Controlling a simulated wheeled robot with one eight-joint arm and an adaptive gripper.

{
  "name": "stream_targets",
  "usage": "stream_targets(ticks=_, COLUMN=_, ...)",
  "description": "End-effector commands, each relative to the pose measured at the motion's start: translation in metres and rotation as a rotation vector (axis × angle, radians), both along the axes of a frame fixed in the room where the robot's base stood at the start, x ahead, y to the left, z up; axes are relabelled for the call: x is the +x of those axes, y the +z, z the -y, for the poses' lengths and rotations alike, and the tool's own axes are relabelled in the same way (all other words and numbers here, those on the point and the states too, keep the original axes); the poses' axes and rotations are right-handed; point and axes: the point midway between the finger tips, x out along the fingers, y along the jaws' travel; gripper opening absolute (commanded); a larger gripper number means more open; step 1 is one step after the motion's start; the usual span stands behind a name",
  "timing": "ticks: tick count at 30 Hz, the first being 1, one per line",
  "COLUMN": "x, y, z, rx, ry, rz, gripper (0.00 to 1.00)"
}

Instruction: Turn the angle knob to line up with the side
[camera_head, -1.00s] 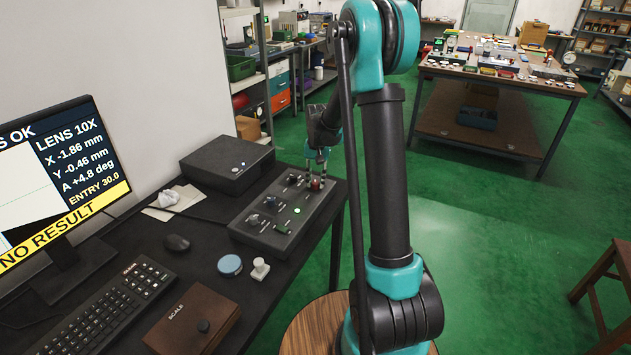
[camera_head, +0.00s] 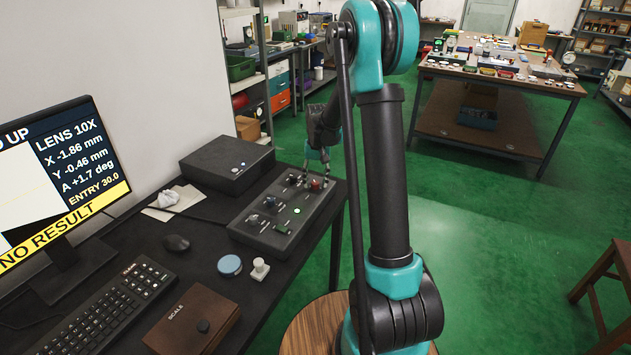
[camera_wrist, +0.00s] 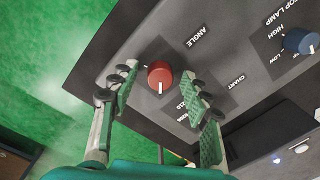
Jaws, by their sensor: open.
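The red angle knob (camera_wrist: 160,76) has a white pointer line and sits beside the printed word ANGLE in the wrist view. My gripper (camera_wrist: 162,90) is open, with one finger on each side of the knob and visible gaps between. In the head view, the knob (camera_head: 315,184) is at the far right of the dark control panel (camera_head: 255,236), with my gripper (camera_head: 318,168) above it. The monitor (camera_head: 60,175) reads A +1.7 deg, X -1.86 mm, Y -0.46 mm and NO RESULT.
A blue knob (camera_wrist: 300,41) marked HIGH and LOW is on the same panel. A black box (camera_head: 227,163) stands behind the panel. A mouse (camera_head: 176,243), keyboard (camera_head: 115,302) and brown SCALE box (camera_head: 192,318) lie on the desk.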

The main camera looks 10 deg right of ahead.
Motion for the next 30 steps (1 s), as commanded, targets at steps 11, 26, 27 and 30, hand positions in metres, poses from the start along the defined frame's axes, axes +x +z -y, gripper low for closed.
stream_targets(ticks=11, x=-0.001, y=0.034, z=0.001, rx=0.0, ry=0.0, rz=0.0, gripper=0.47)
stream_targets(ticks=26, x=0.0, y=0.115, z=0.005, rx=0.0, ry=0.0, rz=0.0, gripper=0.47)
stream_targets(ticks=27, x=0.0, y=0.117, z=0.005, rx=0.0, ry=0.0, rz=0.0, gripper=0.47)
stream_targets(ticks=30, x=0.0, y=0.12, z=0.005, rx=0.0, ry=0.0, rz=0.0, gripper=0.47)
